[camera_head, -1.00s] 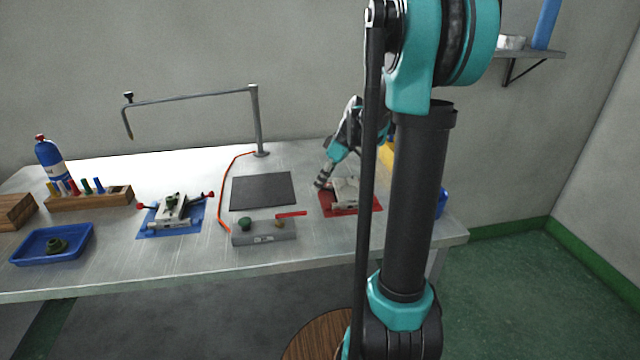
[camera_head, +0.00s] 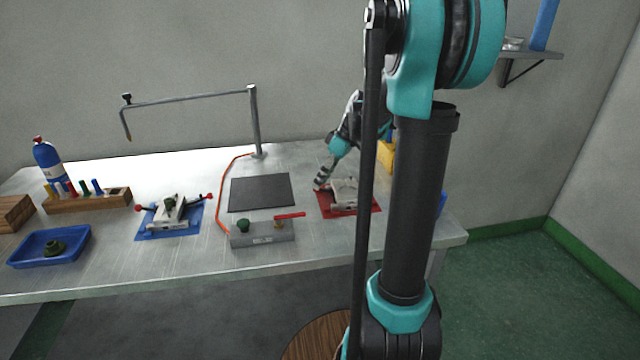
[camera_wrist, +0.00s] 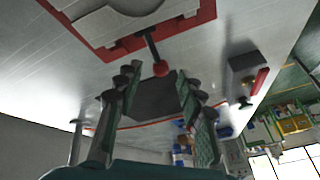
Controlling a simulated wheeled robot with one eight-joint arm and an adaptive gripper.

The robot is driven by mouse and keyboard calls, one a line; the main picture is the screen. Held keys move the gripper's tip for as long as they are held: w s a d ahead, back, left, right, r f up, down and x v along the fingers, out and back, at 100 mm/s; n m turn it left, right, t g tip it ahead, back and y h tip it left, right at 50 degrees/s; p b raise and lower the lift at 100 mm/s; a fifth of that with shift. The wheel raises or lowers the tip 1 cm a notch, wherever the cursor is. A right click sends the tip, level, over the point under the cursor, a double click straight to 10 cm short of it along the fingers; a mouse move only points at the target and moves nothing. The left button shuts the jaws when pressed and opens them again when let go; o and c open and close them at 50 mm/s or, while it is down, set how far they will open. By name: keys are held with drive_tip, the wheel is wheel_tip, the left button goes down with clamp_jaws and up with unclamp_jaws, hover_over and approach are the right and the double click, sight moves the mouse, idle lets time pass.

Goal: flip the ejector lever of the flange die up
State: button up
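A pale grey die (camera_head: 345,191) sits on a red mat (camera_head: 327,211) at the right of the table, partly hidden behind my arm. In the wrist view the die (camera_wrist: 130,14) shows at the top, with a dark lever (camera_wrist: 152,47) sticking out and ending in a red ball knob (camera_wrist: 161,69). My gripper (camera_wrist: 155,86) is open, its two fingers apart, with the knob near the gap between the fingertips. I cannot tell whether they touch it. In the head view my gripper (camera_head: 321,180) is at the die's left side. No label shows which die is the flange die.
Another die (camera_head: 171,212) with red knobs sits on a blue mat (camera_head: 160,234). A grey fixture (camera_head: 262,235) with a red handle and a dark pad (camera_head: 260,192) lie between the dies. A metal post (camera_head: 256,122) with a long arm stands behind.

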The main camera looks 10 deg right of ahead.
drive_tip(key=v, duration=1)
